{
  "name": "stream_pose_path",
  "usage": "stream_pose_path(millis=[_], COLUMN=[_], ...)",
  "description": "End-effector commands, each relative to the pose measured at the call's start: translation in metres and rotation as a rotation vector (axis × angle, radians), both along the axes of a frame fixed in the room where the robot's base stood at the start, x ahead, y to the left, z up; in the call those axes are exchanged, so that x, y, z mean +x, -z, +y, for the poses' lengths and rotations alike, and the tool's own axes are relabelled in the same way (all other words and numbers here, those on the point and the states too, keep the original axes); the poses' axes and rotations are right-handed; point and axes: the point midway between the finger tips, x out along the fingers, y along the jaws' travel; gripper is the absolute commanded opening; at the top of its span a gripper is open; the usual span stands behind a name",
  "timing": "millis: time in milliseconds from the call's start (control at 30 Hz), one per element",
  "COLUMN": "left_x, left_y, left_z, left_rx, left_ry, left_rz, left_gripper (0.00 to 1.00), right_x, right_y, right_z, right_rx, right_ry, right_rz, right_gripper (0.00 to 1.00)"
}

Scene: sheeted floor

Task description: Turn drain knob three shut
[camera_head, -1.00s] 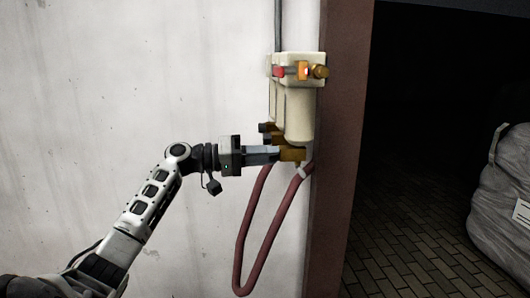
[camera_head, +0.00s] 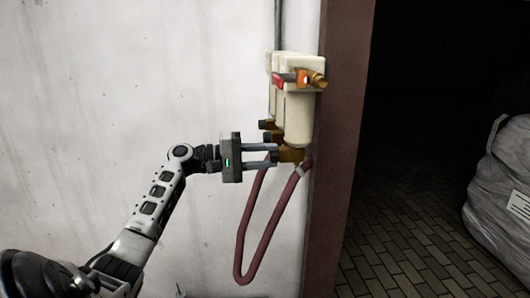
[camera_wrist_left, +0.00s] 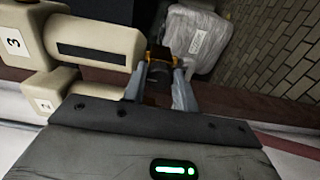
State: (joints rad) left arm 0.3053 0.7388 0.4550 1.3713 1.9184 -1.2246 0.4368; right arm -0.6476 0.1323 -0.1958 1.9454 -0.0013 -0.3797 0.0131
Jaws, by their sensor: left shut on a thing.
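A cream filter unit (camera_head: 298,115) hangs on the wall, and brass drain fittings (camera_head: 291,153) sit under its bowls. In the left wrist view the bowl marked 3 (camera_wrist_left: 92,40) lies above the bowl marked 2 (camera_wrist_left: 47,93). My left gripper (camera_head: 275,152) reaches in from the left, its fingers at the lowest, nearest fitting. In the wrist view my left gripper (camera_wrist_left: 158,78) is shut on a dark drain knob (camera_wrist_left: 158,76) in front of a brass piece. I take it as knob three, under bowl 3. The fingers hide part of it. My right gripper is not in view.
A red hose (camera_head: 268,240) loops down below the fittings. A brown door post (camera_head: 340,150) stands just right of the unit. Beyond it are a dark brick floor (camera_head: 410,240) and a grey wrapped bag (camera_head: 500,190). The wall left of the unit is clear.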

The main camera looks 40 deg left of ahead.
Motion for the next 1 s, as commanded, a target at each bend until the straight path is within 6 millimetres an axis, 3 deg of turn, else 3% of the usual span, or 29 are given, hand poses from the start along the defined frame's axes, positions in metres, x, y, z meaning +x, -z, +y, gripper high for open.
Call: stream_pose_path(millis=[500, 533, 600, 1000], left_x=[0.0002, 0.0002, 0.0001, -0.0054], left_y=[-0.0007, -0.0008, -0.0007, 0.0011], left_z=[0.0010, 0.0010, 0.0009, 0.0054], left_rx=[-0.018, -0.018, -0.018, -0.015], left_ry=[-0.003, -0.003, -0.003, -0.003], left_rz=[0.012, 0.012, 0.012, 0.011], left_gripper=[0.06, 0.31, 0.50, 0.50], right_x=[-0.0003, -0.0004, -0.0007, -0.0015], right_y=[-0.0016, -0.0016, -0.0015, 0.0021], right_z=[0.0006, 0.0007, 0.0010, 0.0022], right_rx=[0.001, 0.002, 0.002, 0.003], right_ry=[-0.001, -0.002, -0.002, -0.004], right_rz=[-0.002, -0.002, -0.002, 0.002], right_gripper=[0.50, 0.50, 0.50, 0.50])
